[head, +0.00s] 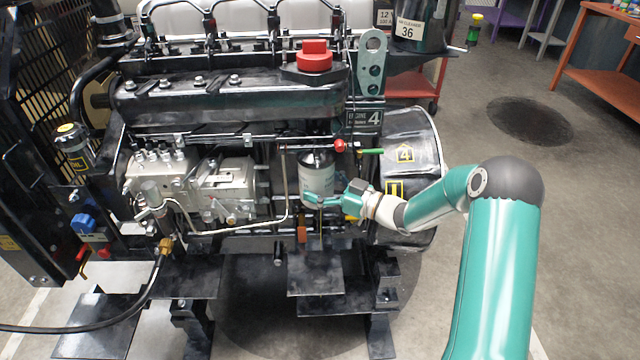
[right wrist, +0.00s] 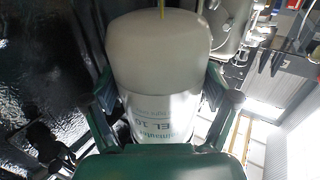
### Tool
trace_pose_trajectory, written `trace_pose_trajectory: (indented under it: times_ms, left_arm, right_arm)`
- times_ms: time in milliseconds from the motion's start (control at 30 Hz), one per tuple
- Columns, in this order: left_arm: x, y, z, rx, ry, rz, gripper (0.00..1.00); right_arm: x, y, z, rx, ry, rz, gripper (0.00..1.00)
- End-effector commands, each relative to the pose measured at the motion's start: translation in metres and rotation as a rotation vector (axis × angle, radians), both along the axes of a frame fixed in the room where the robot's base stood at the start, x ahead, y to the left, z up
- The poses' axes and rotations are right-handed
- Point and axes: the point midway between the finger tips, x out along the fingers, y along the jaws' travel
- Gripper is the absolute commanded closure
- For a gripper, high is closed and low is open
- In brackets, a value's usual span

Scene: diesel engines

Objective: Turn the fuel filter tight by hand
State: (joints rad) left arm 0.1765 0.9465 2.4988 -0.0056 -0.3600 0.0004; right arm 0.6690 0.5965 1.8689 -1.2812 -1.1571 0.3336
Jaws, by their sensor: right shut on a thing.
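The fuel filter (head: 316,174) is a pale canister with a black top, hanging upright on the side of the diesel engine (head: 230,100). My right gripper (head: 318,199) is shut around its lower part. In the right wrist view the filter (right wrist: 160,60) fills the middle, with printed lettering on its white label, and the fingers of my right gripper (right wrist: 160,105) lie on both sides of it. The thread and seat at the filter's top are hidden, so I cannot tell how tightly it sits. My left gripper is not in view.
A red-handled lever (head: 339,146) and a green-tipped one (head: 370,151) sit just above and right of the filter. A metal fuel pipe (head: 285,190) runs close on its left. The black flywheel housing (head: 412,150) is to the right. Open floor lies farther right.

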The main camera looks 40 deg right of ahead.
Motion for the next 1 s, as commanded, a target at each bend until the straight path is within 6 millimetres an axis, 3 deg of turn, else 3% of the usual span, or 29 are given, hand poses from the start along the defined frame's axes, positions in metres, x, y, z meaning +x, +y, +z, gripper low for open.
trace_pose_trajectory:
  times_ms: [267,300,367,1000]
  left_arm:
    - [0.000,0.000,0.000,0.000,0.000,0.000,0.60]
    - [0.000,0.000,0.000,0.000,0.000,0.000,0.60]
    - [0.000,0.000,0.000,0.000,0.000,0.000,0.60]
    - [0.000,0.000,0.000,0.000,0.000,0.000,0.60]
  right_arm:
    - [0.001,-0.001,0.003,0.000,-0.008,0.001,0.77]
    - [0.001,-0.001,0.003,0.001,-0.009,0.001,0.12]
    - [0.001,-0.001,0.003,0.001,-0.007,0.001,0.02]
    - [-0.009,-0.005,0.000,0.001,0.000,0.000,0.00]
